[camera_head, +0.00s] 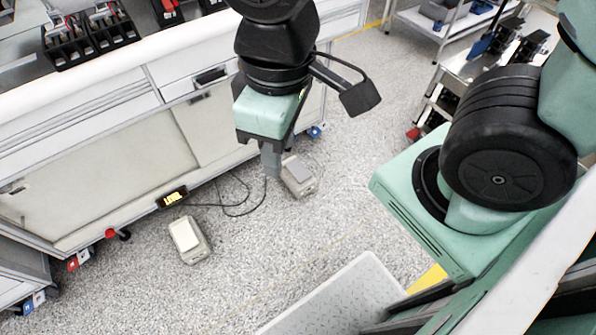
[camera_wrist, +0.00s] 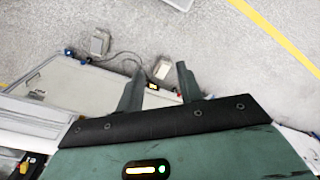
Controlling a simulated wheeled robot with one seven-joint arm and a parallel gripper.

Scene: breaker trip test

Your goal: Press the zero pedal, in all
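Two pale foot pedals lie on the speckled floor. The left pedal (camera_head: 188,238) is in front of the cabinet, and the right pedal (camera_head: 299,176) is farther along it. No label readable in these frames tells which is the zero pedal. My gripper (camera_head: 271,172) points down and overlaps the right pedal's left edge in the head view; I see no contact. In the wrist view my gripper (camera_wrist: 160,68) is open and empty. The left pedal (camera_wrist: 163,68) shows between its fingertips, well below, and the right pedal (camera_wrist: 97,42) lies beyond the left finger.
A small black box with a lit yellow display (camera_head: 172,197) stands by the cabinet base (camera_head: 100,185). Dark cables run across the floor from it toward the right pedal. Red and blue casters stick out below the cabinet. A cart (camera_head: 470,75) stands at the back right. Floor around the left pedal is clear.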

